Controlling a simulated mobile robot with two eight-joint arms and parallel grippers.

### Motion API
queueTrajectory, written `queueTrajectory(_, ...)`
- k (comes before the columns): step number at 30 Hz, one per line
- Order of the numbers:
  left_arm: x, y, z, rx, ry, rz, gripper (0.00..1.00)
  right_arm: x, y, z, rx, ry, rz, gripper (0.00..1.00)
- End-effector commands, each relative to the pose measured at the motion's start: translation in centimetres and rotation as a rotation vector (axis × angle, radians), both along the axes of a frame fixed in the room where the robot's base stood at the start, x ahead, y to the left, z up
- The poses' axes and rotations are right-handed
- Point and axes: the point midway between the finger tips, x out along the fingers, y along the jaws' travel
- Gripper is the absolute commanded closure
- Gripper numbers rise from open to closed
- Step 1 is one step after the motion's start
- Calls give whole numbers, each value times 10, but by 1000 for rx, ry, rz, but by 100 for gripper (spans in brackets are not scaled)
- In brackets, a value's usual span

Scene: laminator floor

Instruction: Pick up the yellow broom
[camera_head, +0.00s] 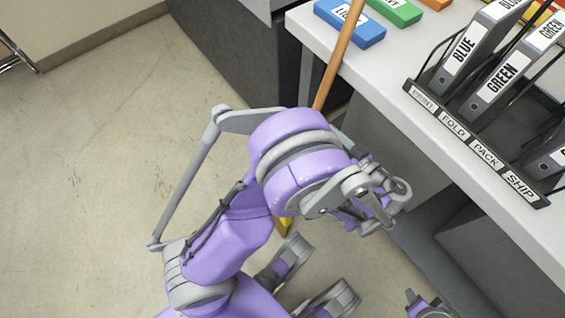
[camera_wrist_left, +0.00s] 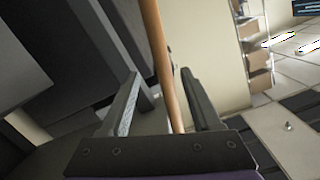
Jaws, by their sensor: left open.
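The yellow broom's wooden handle (camera_head: 338,58) leans past the table's edge and runs down behind my purple arm in the head view. A small yellow part (camera_head: 283,226) shows below the arm; most of the broom's lower end is hidden. In the left wrist view the handle (camera_wrist_left: 162,60) runs from the top edge down between the two fingers of my left gripper (camera_wrist_left: 161,76). The gripper is open, with visible gaps on both sides of the handle. I cannot tell how deep the handle sits between the fingers. My right gripper is not clearly seen.
The white table (camera_head: 425,135) stands on the right, holding a labelled rack (camera_head: 470,140) of grey binders, plus blue (camera_head: 350,25), green (camera_head: 396,11) and orange blocks. A dark cabinet (camera_head: 235,65) stands behind the handle. The floor (camera_head: 90,170) on the left is clear.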

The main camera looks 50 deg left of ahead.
Motion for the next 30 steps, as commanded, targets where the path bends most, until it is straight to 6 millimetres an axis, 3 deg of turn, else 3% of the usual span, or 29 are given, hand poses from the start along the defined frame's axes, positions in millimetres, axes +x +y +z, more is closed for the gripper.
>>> queueTrajectory(3, 2, -11, 5, 73, -109, 14, 36, -1, 0, 5, 0, -2, 0, 55)
queueTrajectory(7, 1, -8, 7, 106, -157, 21, 36, -1, 0, 5, 0, -1, 0, 55)
queueTrajectory(15, 5, 33, 7, 108, -161, 22, 36, 0, 0, -1, 0, 0, 0, 55)
queueTrajectory(20, 5, 44, 6, 107, -160, 20, 36, 0, 0, -3, 0, 1, 0, 55)
queueTrajectory(30, 6, 89, 2, 106, -158, 21, 36, 2, 0, -13, 0, 4, 0, 55)
